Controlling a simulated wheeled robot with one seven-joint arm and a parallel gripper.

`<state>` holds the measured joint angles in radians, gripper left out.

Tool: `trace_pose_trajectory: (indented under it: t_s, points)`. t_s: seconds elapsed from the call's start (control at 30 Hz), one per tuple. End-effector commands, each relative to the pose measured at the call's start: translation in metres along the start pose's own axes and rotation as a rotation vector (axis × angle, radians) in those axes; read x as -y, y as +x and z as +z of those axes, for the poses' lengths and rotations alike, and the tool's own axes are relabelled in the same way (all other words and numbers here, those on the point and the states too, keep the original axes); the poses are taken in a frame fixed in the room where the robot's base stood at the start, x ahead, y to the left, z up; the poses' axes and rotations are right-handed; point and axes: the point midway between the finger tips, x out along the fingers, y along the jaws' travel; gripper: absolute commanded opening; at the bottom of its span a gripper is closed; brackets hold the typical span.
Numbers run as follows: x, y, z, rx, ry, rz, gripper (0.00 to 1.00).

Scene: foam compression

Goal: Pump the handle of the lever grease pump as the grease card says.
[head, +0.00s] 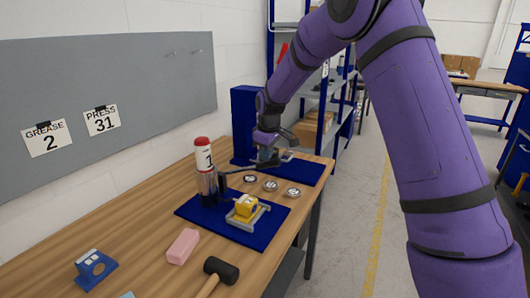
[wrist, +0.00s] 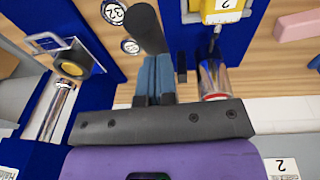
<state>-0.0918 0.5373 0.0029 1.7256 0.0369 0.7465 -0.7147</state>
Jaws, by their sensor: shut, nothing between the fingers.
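The grease card (head: 46,137) on the grey board reads "GREASE 2". The lever grease pump (head: 204,158) stands upright on a blue mat, with a red cap and a white label reading 1. Its shiny barrel shows in the wrist view (wrist: 214,77). A black handle (head: 236,170) reaches right from the pump; its thick grip (wrist: 149,30) shows just beyond my fingertips in the wrist view. My gripper (head: 266,156) is shut and empty, its fingers (wrist: 154,60) side by side at the handle's end. I cannot tell whether they touch the grip.
A yellow block in a metal frame (head: 246,207) and several round discs (head: 270,185) lie right of the pump. A blue press (head: 245,120) stands behind. A pink block (head: 183,246), a mallet (head: 221,270) and a blue bracket (head: 95,268) are nearer. A "PRESS 31" card (head: 101,120) hangs beside the grease card.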

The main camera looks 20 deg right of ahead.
Motion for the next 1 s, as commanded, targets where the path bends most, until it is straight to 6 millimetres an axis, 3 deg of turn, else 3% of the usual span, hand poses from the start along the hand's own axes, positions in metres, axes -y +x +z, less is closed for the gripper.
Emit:
trace_pose_trajectory:
  t_s: [0.47, 0.7, 1.0]
  points:
    - [0.002, 0.041, 0.033, -0.196, 0.018, -0.002, 0.00]
    - [0.005, 0.082, 0.051, -0.208, 0.017, 0.000, 0.00]
    - [0.006, 0.091, 0.056, -0.203, 0.017, -0.002, 0.00]
